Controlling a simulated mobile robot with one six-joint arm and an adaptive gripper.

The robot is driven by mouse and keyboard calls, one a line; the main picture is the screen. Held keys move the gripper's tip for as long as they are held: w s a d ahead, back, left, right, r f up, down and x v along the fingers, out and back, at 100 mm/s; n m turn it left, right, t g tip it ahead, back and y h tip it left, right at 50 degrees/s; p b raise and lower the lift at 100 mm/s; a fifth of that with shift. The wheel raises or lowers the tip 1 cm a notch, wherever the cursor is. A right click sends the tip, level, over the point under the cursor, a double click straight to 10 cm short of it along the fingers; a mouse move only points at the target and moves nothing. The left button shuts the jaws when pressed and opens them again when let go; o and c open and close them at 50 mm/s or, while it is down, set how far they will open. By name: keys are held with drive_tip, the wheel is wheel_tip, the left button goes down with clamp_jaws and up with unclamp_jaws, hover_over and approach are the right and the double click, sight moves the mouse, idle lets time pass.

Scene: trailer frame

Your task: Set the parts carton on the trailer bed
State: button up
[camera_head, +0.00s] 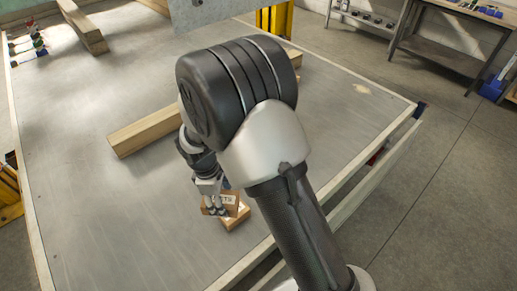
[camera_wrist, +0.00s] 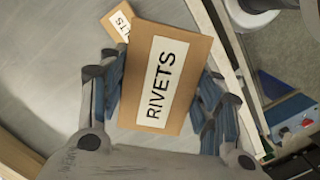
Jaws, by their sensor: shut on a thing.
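A brown carton with a white label reading RIVETS (camera_wrist: 163,78) is between the blue-padded fingers of my gripper (camera_wrist: 160,100), which is shut on it. In the head view my gripper (camera_head: 214,207) is low over the grey trailer bed (camera_head: 100,215), near its front edge. A second brown carton (camera_head: 236,219) lies on the bed just beside and below it; in the wrist view this carton (camera_wrist: 119,22) shows at the upper left, its label partly hidden. I cannot tell whether the two cartons touch, or whether the held one touches the bed.
A wooden beam (camera_head: 145,132) lies across the bed behind my gripper. Another beam (camera_head: 83,27) is at the far left. A pale raised rim (camera_head: 350,180) borders the bed. The bed left of my gripper is clear. A workbench (camera_head: 440,50) stands beyond, at the right.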

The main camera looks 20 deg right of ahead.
drive_tip(key=a+n+t, duration=0.1)
drive_tip(key=a+n, duration=0.8)
drive_tip(key=a, duration=0.1)
drive_tip(key=b, duration=0.6)
approach(206, 239)
wheel_tip(206, 239, down, 5)
drive_tip(key=shift+w+d+f, duration=0.1)
drive_tip(key=shift+d, duration=0.05)
drive_tip(key=shift+f, duration=0.15)
drive_tip(key=o, duration=1.3)
